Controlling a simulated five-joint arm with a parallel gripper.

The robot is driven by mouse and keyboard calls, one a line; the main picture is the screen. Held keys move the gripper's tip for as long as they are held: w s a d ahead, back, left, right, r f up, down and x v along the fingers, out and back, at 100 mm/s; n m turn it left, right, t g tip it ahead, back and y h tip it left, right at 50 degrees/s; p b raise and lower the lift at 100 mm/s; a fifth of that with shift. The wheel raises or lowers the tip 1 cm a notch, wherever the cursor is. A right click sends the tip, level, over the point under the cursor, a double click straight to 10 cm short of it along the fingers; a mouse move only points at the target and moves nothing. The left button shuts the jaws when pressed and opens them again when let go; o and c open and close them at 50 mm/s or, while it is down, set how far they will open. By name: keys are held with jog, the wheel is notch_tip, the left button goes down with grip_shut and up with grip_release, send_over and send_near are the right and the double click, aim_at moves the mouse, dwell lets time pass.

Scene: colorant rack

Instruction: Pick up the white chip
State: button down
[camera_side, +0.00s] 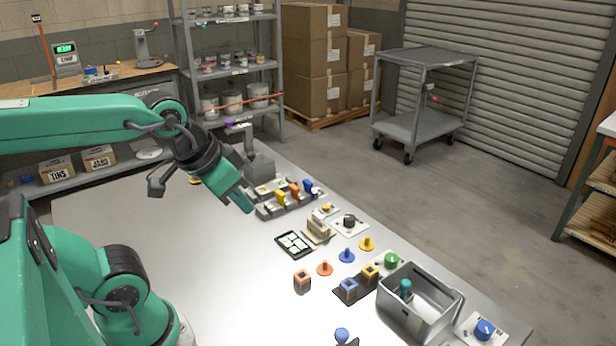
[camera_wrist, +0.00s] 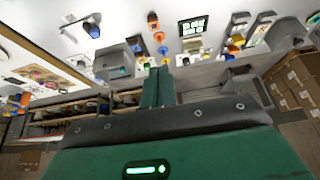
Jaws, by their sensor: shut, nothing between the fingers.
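Several pale, whitish-green chips (camera_side: 290,242) lie in a small black tray (camera_side: 293,257) on the table. The chips (camera_wrist: 191,25) also show at the top of the wrist view. I cannot tell from their colour which single one is the white chip. My gripper (camera_side: 247,206) is shut and empty, held above the table, up and to the left of the tray in the side view. Its two green fingers (camera_wrist: 157,88) are together in the wrist view, apart from the chips.
A tan slotted block (camera_side: 318,231) stands just right of the tray. A row of coloured levers (camera_side: 287,197) is behind it. Orange (camera_side: 325,268) and blue pegs (camera_side: 347,256) and a grey bin (camera_side: 420,303) are nearer. The table's left part is clear.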

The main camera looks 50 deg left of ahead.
dwell(0.4)
jog(key=c, duration=0.9)
grip_release()
jog(key=shift+w, duration=0.1)
jog(key=g, duration=0.6)
send_over(319, 215)
notch_tip(319, 215, down, 12)
jog(key=shift+w+f, duration=0.1)
jog(key=shift+w, duration=0.05)
jog(key=shift+s+f, duration=0.2)
jog(key=shift+f, duration=3.7)
